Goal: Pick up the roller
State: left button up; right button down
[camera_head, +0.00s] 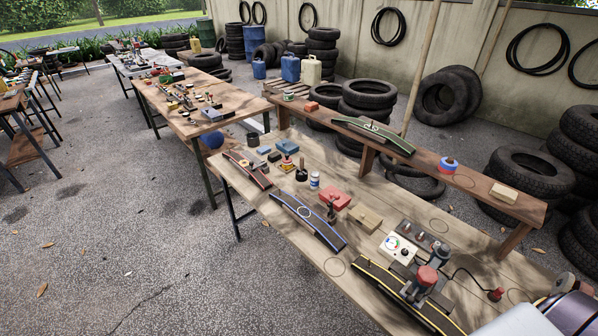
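I cannot clearly make out which object is the roller. A small dark upright tool (331,210) stands on the near workbench, beside a blue-edged dark curved strip (307,221).
The wooden workbench (272,213) also holds red blocks (335,198), a tan block (365,218), a gauge box (397,249) and a red-topped device (427,277). A raised shelf (475,187) runs along its back edge. Tyres stand behind. Open gravel lies left.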

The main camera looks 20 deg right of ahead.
aim_at(301, 159)
jog(key=i+j+z, duration=0.4)
jog(key=i+j, duration=0.2)
jog(key=i+j+z, duration=0.4)
jog(key=j, duration=0.35)
jog(key=i+j+z, duration=0.2)
jog(key=j, duration=0.25)
jog(key=i+j+z, duration=0.2)
jog(key=j, duration=0.25)
jog(key=i, duration=0.1)
